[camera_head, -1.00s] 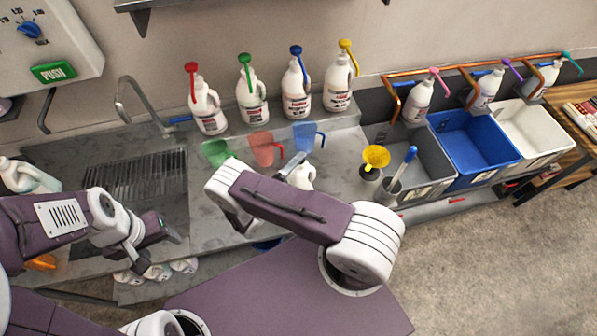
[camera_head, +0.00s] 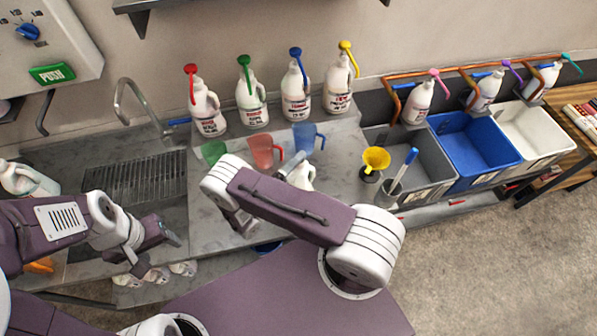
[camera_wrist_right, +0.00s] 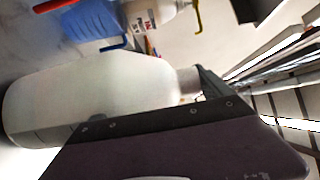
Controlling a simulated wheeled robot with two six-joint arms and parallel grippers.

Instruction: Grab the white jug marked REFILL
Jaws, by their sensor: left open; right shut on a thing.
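A white jug (camera_head: 303,176) stands on the grey counter, mostly hidden behind my right arm in the head view. In the right wrist view the jug's pale body (camera_wrist_right: 90,95) lies across the picture, with its neck to the right. No REFILL marking can be read on it. My right gripper (camera_wrist_right: 165,115) is shut on this jug; its dark finger lies along the jug's side. In the head view the forearm hides most of this gripper. My left gripper (camera_head: 160,242) is open and empty over the front of the sink, well left of the jug.
Several labelled white bottles with coloured pumps (camera_head: 252,98) stand along the wall. Green, red (camera_head: 262,150) and blue (camera_head: 306,136) measuring cups sit close behind my right arm. A yellow funnel (camera_head: 376,158) and grey, blue (camera_head: 470,140) and white bins are to the right.

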